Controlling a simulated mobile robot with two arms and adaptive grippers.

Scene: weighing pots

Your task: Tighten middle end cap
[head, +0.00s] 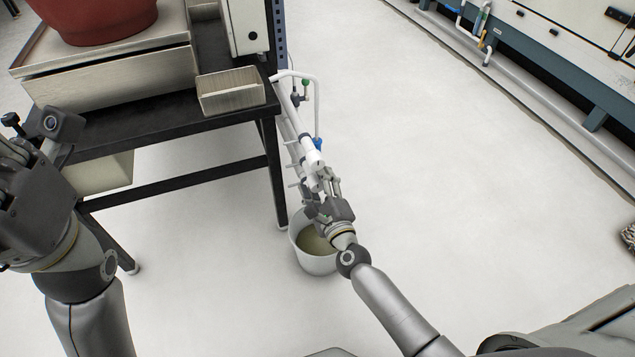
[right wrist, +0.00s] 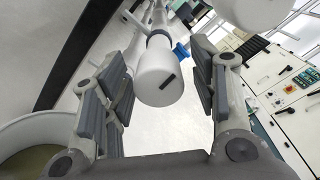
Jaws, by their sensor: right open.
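The white round end cap (right wrist: 160,85) with a dark slot in its face sits on the end of a white pipe in the right wrist view. My right gripper (right wrist: 160,76) is open, with one finger pair on each side of the cap and visible gaps between. In the head view my right gripper (head: 324,186) is at the lower end of the white pipes (head: 309,153) beside the table, and it partly hides their ends. My left gripper (head: 22,165) is at the left edge, partly cut off; its fingers are unclear.
A white bucket (head: 318,264) with murky liquid stands on the floor below my right gripper. The dark table (head: 165,118) carries a scale (head: 115,75) with a red pot (head: 95,18) and a small metal tray (head: 231,92). The floor right of the pipes is open.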

